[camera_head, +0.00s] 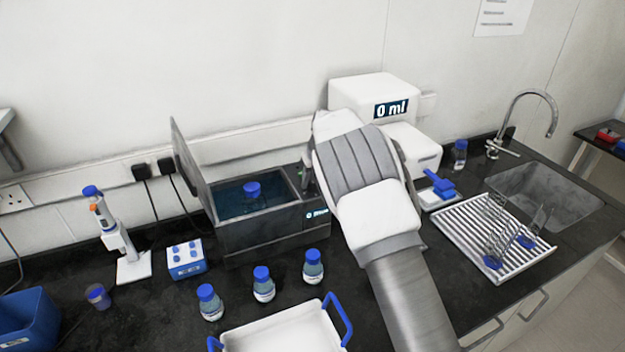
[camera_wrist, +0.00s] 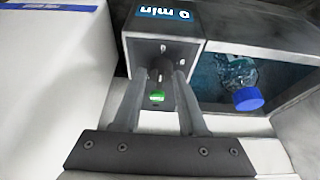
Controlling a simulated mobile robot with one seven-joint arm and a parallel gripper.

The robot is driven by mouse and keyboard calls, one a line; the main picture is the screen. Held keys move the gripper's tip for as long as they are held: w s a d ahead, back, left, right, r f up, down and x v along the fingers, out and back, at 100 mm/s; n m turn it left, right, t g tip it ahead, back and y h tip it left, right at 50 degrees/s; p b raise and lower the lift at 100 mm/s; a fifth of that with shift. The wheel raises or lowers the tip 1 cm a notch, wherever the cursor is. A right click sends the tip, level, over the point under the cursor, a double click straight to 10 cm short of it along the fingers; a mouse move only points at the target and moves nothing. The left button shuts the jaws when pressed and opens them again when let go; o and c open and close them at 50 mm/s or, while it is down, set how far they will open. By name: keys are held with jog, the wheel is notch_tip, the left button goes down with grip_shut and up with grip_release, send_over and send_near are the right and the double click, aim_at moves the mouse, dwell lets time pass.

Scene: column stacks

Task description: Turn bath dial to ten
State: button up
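The water bath (camera_head: 262,238) is a dark grey box with its lid raised, on the black bench in the head view. Its control panel (camera_wrist: 139,48) faces me in the wrist view, with small marks, a green light (camera_wrist: 157,96) and a display (camera_wrist: 165,14) that seems to read 0 min. The dark dial (camera_wrist: 160,66) is on this panel. My gripper (camera_wrist: 162,76) has its two fingers on either side of the dial, with a narrow gap seeming to remain.
A blue-capped bottle (camera_wrist: 243,90) is in the bath. Three more bottles (camera_head: 263,284) and a white tray (camera_head: 285,330) with blue handles stand in front of it. A white dispenser (camera_head: 368,92) reading 0 ml is behind my arm. A drying rack (camera_head: 478,262) is right.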

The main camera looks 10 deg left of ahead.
grip_shut()
jog(key=shift+m, duration=0.3)
jog(key=m, duration=0.2)
jog(key=m+h, duration=0.1)
jog(key=shift+s+a+m+t+h, duration=0.1)
jog(key=shift+a+m+t+h, duration=0.1)
jog(key=shift+m+t+h, duration=0.15)
jog(key=m, duration=0.2)
jog(key=m+h, duration=0.1)
jog(key=m, duration=0.1)
jog(key=shift+a+m+h, duration=0.1)
jog(key=shift+m+h, duration=0.15)
jog(key=shift+m, duration=0.1)
jog(key=m+h+p, duration=0.1)
jog(key=m, duration=0.2)
jog(key=m+h+p, duration=0.1)
jog(key=m, duration=0.1)
jog(key=shift+a+r+m, duration=0.1)
jog(key=shift+r+m, duration=0.05)
jog(key=shift+m, duration=0.25)
jog(key=shift+a+m+g+p, duration=0.15)
jog(key=shift+m+g+p, duration=0.15)
jog(key=shift+m+g, duration=0.25)
jog(key=shift+m, duration=0.25)
jog(key=shift+m+h, duration=0.3)
